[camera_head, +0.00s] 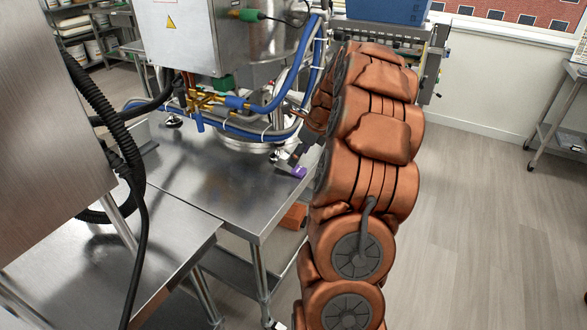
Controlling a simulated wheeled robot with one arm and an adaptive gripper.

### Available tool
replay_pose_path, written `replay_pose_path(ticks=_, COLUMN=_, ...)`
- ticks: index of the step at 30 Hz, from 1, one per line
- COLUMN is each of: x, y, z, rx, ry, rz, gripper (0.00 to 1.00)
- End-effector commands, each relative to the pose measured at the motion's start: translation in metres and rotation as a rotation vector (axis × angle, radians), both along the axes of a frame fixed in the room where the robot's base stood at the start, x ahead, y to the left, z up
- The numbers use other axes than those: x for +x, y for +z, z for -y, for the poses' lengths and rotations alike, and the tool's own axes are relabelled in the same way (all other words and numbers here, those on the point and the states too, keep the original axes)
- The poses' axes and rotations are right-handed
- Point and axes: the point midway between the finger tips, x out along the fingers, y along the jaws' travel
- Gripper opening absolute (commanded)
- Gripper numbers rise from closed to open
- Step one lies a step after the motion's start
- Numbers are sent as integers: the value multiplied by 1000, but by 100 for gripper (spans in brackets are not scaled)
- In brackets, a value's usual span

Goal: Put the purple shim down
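The purple shim (299,172) is small in the head view, near the right edge of the steel table (235,195). My gripper (287,161) is low over that same edge, right by the shim. The shim shows at the fingertips, on their lower right side. My copper-coloured arm hides part of the gripper from the right. The view is too small to tell whether the fingers grip the shim, or whether the shim touches the tabletop.
A steel machine with blue hoses (270,133) stands at the back of the table. A grey control box (190,35) hangs above it. Black cables (135,170) run down at left. An orange block (294,215) shows below the tabletop. The front tabletop is bare.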

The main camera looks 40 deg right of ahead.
Motion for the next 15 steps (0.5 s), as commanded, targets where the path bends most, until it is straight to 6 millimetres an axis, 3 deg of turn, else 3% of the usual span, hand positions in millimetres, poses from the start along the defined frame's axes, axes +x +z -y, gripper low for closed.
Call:
replay_pose_path(ticks=9, x=10, y=-39, z=-6, rx=3, ry=2, rz=-4, gripper=71)
replay_pose_path(ticks=15, x=13, y=-45, z=-6, rx=-1, ry=1, rz=-1, gripper=71)
